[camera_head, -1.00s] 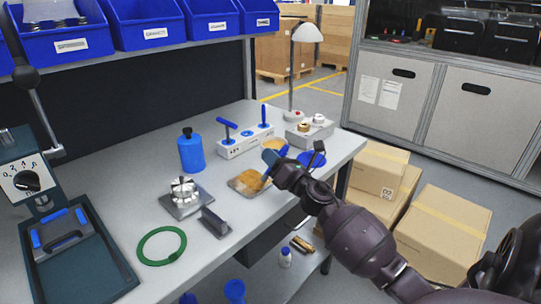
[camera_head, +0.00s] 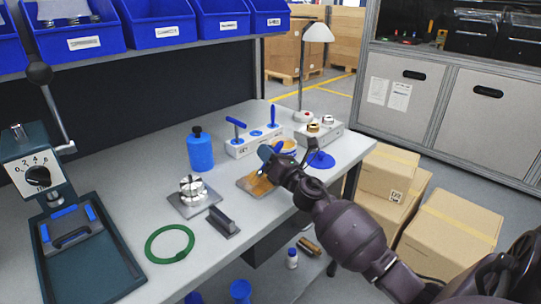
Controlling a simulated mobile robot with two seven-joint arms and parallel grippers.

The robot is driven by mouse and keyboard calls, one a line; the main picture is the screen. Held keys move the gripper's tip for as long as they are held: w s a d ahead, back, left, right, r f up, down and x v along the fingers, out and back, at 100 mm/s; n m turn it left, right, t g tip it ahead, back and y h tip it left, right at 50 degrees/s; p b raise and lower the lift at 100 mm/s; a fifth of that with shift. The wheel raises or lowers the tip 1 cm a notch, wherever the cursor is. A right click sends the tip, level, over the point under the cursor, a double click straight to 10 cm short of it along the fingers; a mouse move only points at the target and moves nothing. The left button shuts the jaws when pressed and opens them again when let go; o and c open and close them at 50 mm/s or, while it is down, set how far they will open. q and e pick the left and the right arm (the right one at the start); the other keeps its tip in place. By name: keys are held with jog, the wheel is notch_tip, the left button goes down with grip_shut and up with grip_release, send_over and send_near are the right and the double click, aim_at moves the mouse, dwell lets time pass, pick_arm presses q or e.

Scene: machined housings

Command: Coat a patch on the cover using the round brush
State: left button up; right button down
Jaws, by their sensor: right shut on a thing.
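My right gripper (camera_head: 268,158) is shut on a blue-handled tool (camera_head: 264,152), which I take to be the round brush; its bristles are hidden. It is over the back right part of a flat tan-brown plate (camera_head: 253,187), probably the cover, on the bench. I cannot tell whether the brush touches the plate. A small pot with an orange-tan top (camera_head: 290,146) stands just behind the gripper, partly hidden. A white holder block (camera_head: 240,148) behind holds other blue-handled tools. My left gripper is not in view.
A blue bottle (camera_head: 200,153), a metal part on a square plate (camera_head: 193,196), a dark grey block (camera_head: 222,221) and a green ring (camera_head: 169,244) lie to the left. A blue disc (camera_head: 321,160) lies right of the gripper. A lamp (camera_head: 317,34) stands behind. Cardboard boxes (camera_head: 452,225) stand on the floor.

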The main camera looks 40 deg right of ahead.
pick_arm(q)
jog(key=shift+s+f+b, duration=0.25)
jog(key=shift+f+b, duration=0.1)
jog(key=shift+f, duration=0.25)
pick_arm(e)
jog(key=shift+w+a, duration=0.2)
jog(key=shift+w, duration=1.8)
jog(key=shift+r, duration=0.15)
pick_arm(q)
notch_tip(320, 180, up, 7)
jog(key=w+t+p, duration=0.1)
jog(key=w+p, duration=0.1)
jog(key=p, duration=0.2)
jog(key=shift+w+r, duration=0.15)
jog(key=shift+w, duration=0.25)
pick_arm(e)
notch_tip(320, 180, up, 6)
jog(key=shift+f, duration=0.1)
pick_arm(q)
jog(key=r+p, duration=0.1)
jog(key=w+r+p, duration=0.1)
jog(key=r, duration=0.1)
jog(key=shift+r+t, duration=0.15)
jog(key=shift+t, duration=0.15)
pick_arm(e)
notch_tip(320, 180, up, 3)
jog(key=shift+r, duration=0.1)
